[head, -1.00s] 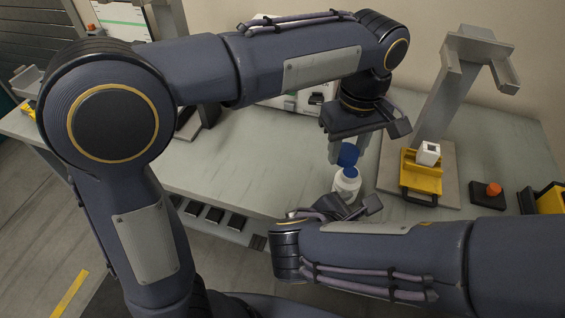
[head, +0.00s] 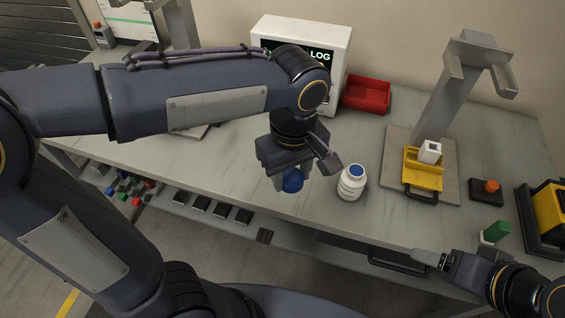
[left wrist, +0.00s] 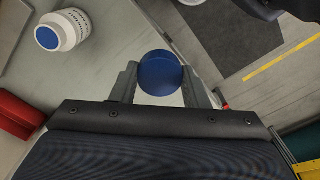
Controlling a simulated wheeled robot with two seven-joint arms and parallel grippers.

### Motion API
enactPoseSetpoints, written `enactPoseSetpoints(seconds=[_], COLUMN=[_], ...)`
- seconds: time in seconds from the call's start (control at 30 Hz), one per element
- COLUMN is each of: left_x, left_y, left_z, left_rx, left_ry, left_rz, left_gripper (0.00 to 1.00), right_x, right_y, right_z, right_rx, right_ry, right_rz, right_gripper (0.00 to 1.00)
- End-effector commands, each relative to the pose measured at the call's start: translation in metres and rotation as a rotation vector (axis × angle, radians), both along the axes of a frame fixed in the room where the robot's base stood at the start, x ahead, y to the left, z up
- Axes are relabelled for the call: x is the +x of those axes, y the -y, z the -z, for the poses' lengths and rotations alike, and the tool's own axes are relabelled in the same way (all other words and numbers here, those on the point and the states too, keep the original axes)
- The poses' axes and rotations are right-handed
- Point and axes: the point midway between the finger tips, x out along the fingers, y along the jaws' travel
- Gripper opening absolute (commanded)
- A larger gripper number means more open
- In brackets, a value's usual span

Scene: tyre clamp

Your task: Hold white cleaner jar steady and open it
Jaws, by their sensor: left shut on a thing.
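The white cleaner jar (head: 350,186) stands upright on the workbench, apart from both grippers. Its top shows a blue disc; it also shows at the upper left of the left wrist view (left wrist: 66,30). My left gripper (head: 291,184) is shut on a round blue cap (head: 293,181), held left of the jar near the bench's front edge. In the left wrist view the cap (left wrist: 160,74) sits between the two fingers. My right gripper (head: 428,257) is at the bench's front edge, right of the jar; its finger gap cannot be made out.
A yellow fixture (head: 423,172) stands on a grey plate to the right, with an orange-topped button box (head: 487,191) beside it. A green-capped bottle (head: 496,232) is near my right gripper. A red bin (head: 366,94) and monitor (head: 338,55) stand behind. Bench around the jar is clear.

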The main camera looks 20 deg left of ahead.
Motion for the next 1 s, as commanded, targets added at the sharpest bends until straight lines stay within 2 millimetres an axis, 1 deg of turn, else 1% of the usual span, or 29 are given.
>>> enactPoseSetpoints(seconds=[0.07,0.17,0.43,0.47,0.5,0.6,0.7,0.87,0.97,1.0], left_x=[0.003,0.019,0.081,0.088,0.093,0.107,0.117,0.124,0.132,0.131], left_y=[-0.003,-0.008,-0.03,-0.033,-0.035,-0.04,-0.043,-0.044,-0.048,-0.047], left_z=[0.002,0.009,0.038,0.042,0.053,0.07,0.083,0.092,0.102,0.11], left_rx=[0.001,0.003,0.003,0.003,0.004,0.004,0.003,0.002,0.002,0.003], left_ry=[-0.001,-0.003,-0.004,-0.004,-0.006,-0.005,-0.003,-0.001,-0.003,-0.004], left_rz=[-0.003,-0.006,-0.005,-0.006,-0.004,-0.003,-0.002,-0.001,-0.002,0.0], left_gripper=[0.14,0.14,0.14,0.14,0.14,0.14,0.14,0.14,0.14,0.14], right_x=[0.0,0.0,0.0,0.0,0.0,0.0,0.0,0.0,0.0,0.0], right_y=[0.001,0.001,0.001,0.001,0.001,0.001,0.001,0.001,0.001,0.001], right_z=[-0.003,-0.006,-0.017,-0.018,-0.018,-0.02,-0.021,-0.022,-0.024,-0.023], right_rx=[0.018,0.023,0.02,0.02,0.02,0.02,0.02,0.019,0.019,0.019], right_ry=[0.008,0.01,0.009,0.009,0.009,0.01,0.009,0.009,0.009,0.009], right_rz=[0.029,0.038,0.033,0.033,0.033,0.032,0.032,0.031,0.031,0.031], right_gripper=[0.77,0.77,0.77,0.77,0.77,0.77,0.77,0.77,0.77,0.77])
